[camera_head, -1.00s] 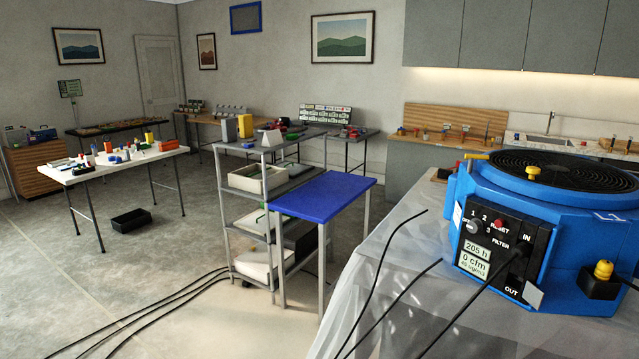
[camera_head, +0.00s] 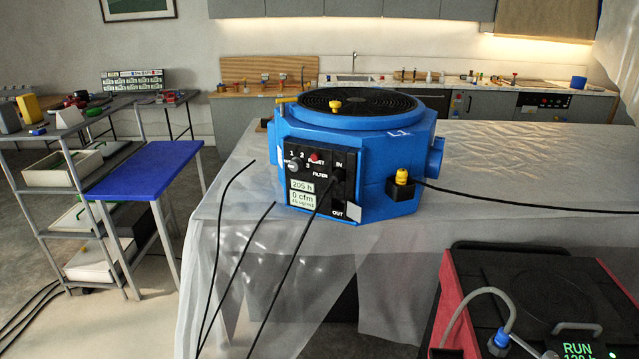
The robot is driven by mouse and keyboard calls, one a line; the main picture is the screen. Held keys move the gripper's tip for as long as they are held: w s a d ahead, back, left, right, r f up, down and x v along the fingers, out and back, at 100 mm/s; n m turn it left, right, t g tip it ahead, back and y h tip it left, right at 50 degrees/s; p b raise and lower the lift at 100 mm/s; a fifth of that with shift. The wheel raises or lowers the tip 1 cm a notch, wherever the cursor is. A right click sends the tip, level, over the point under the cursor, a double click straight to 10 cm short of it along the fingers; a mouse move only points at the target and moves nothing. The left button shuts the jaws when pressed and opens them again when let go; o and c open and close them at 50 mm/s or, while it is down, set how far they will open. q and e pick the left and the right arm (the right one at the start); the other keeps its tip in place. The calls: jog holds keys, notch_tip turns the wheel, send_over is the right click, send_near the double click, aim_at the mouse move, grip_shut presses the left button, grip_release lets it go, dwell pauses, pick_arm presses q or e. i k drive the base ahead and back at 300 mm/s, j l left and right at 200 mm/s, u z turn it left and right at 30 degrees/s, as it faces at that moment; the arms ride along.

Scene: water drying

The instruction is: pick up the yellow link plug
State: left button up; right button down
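A blue air machine (camera_head: 365,150) with a black grille on top stands on a table covered in clear plastic sheet. A yellow plug (camera_head: 402,176) sits upright in a black socket block on the machine's right front face, and a black cable runs from it to the right. A second small yellow piece (camera_head: 335,106) stands on the rim of the round top; I cannot tell whether it is a plug or a knob. A yellow bar shows at the top's left edge. Neither of my grippers is in view.
The plastic-covered table (camera_head: 500,150) has free room right of the machine. Black cables hang over its front. A red and black machine (camera_head: 540,290) with a grey hose stands at lower right. A blue-topped table (camera_head: 145,167) and a loaded shelf (camera_head: 30,150) are at left.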

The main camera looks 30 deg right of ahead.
aim_at(401, 177)
jog(key=z, duration=1.45)
